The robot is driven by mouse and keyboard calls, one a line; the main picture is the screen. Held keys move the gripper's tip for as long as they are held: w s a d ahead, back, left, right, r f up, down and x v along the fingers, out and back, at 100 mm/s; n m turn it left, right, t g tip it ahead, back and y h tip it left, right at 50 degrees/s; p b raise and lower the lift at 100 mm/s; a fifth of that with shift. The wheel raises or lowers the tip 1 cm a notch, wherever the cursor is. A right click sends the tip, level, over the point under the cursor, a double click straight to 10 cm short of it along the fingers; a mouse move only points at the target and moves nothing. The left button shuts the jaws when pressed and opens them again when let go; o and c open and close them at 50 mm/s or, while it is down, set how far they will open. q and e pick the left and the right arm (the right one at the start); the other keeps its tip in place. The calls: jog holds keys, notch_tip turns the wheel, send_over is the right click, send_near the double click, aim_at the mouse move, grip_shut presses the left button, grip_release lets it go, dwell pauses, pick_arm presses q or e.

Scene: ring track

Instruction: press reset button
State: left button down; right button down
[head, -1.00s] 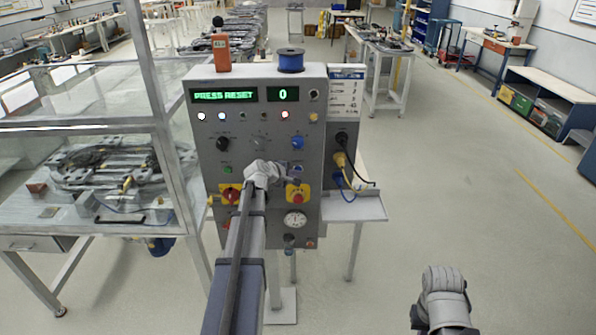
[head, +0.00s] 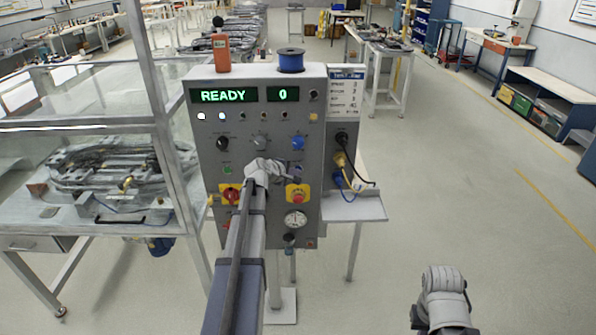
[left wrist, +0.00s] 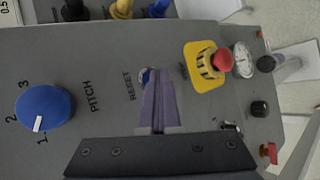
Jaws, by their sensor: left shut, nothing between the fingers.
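The grey control panel (head: 207,160) faces me, and its green display (head: 230,95) reads READY, with 0 beside it. In the left wrist view the reset button (left wrist: 146,74) is a small blue cap beside the word RESET. My left gripper (left wrist: 156,84) is shut and empty, with its fingertips right at the button and covering most of it. I cannot tell whether they touch. In the head view my left gripper (head: 290,173) is at the panel's lower middle. My right arm shows at the lower right, but its fingers do not.
A red stop button (left wrist: 222,59) on a yellow plate and a blue pitch knob (left wrist: 44,108) flank the reset area. A red-and-yellow switch (head: 230,194) is on the panel's left. A glass-sided cabinet stands left; the floor on the right is open.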

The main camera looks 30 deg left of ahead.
dwell(0.3)
pick_arm(q)
jog(key=shift+s+d, duration=0.4)
jog(key=shift+s, duration=0.3)
jog(key=s+d, duration=0.1)
jog(key=s, duration=0.2)
jog(key=s+d, duration=0.1)
jog(key=shift+s+d, duration=0.15)
jog(key=shift+d, duration=0.2)
dwell(0.7)
